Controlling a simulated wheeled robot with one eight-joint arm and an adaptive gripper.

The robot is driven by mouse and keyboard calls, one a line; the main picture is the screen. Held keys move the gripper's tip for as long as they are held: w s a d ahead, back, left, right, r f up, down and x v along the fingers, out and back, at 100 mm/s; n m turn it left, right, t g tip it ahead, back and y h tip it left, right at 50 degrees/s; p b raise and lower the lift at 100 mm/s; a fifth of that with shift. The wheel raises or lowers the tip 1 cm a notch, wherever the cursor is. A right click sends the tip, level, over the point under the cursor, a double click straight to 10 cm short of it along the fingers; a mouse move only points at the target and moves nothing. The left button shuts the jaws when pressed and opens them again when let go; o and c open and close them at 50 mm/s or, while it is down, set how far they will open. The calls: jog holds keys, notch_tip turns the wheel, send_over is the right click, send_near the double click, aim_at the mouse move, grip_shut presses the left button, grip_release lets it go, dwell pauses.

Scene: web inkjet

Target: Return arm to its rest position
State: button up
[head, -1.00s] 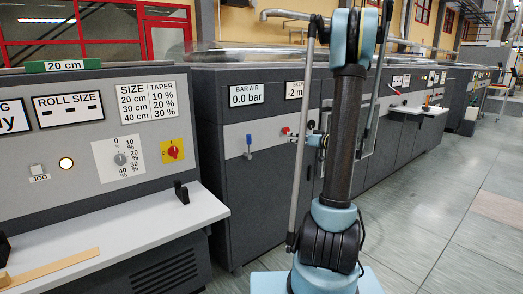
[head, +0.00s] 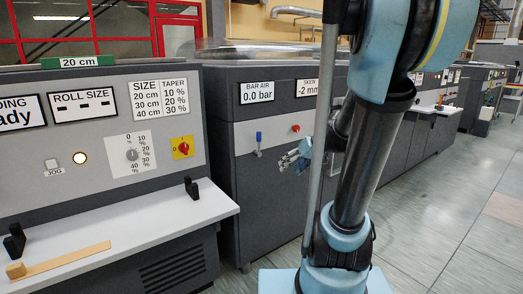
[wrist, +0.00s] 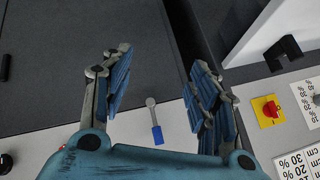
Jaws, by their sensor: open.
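My gripper (head: 294,157) shows small in the head view, left of my arm's column, in front of the dark machine cabinet and just right of the blue-handled lever (head: 258,140). In the wrist view my gripper (wrist: 160,75) has its two blue-padded fingers spread wide apart with nothing between them. The blue lever (wrist: 157,133) shows beyond and between the fingers there, apart from them. My arm is bent, with its upper links large at the upper right of the head view.
The control panel (head: 105,115) with a yellow-red switch (head: 182,147) stands at the left. Its white shelf (head: 130,232) holds black brackets and a wooden strip (head: 65,260). A red knob (head: 296,128) sits on the cabinet. The floor (head: 460,235) at right is clear.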

jog(key=s+d+f+m+g+h, duration=0.1)
jog(key=s+d+f+h, duration=0.2)
jog(key=s, duration=0.7)
jog(key=s+d+f+m+g+h, duration=0.2)
jog(key=s+d+f+h, duration=0.1)
jog(key=s, duration=0.7)
jog(key=shift+d+f, duration=0.6)
jog(key=shift+f, duration=0.35)
jog(key=shift+w+f, duration=0.2)
jog(key=shift+w, duration=0.2)
